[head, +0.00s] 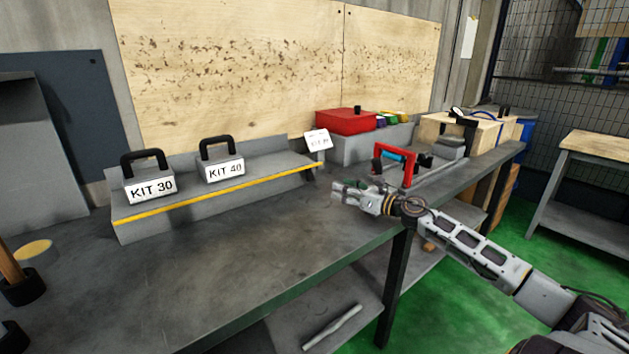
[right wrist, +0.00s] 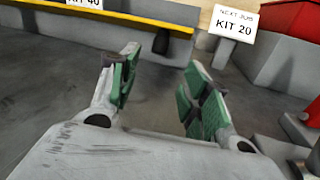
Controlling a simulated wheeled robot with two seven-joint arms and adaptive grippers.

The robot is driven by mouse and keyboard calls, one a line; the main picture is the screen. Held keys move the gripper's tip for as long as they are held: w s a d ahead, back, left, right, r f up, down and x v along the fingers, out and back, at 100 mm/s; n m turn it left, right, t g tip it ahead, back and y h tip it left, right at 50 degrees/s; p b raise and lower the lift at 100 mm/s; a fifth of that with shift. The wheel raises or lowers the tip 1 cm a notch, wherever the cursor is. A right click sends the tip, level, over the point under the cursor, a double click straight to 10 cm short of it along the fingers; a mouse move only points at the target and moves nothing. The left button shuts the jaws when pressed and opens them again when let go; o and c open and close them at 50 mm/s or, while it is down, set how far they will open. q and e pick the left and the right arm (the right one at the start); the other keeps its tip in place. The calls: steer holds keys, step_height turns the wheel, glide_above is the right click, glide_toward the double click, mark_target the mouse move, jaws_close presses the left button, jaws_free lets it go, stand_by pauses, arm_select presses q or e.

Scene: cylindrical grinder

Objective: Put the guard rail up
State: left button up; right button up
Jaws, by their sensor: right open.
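No part is clearly recognisable as the guard rail. A yellow strip (head: 225,193) runs along the front edge of the grey step (head: 118,222) on the bench; I cannot tell whether it is the rail. It also shows in the right wrist view (right wrist: 135,18). My right gripper (head: 345,190) is open above the bench, just right of the step's right end. In the right wrist view its green-padded fingers (right wrist: 160,80) are apart with nothing between them. My left gripper is not in view.
KIT 30 (head: 151,188) and KIT 40 (head: 224,170) blocks with black handles stand on the step. A KIT 20 card (right wrist: 235,30), a red box (head: 345,121) and a red-handled item (head: 411,165) are near. A pale bar (head: 332,328) lies below. The bench front (head: 200,290) is clear.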

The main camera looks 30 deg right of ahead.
mark_target(313, 178)
steer(key=shift+w+a, duration=0.15)
steer(key=shift+w, duration=0.3)
steer(key=shift+w+a, duration=0.15)
steer(key=shift+w, duration=0.35)
steer(key=shift+b+x, duration=0.5)
steer(key=shift+x, duration=3.7)
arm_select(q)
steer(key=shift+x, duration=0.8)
arm_select(e)
steer(key=shift+x, duration=1)
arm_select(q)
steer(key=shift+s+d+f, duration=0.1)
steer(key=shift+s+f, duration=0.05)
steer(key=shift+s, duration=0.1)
arm_select(e)
steer(key=shift+c, duration=0.5)
steer(key=c, duration=0.9)
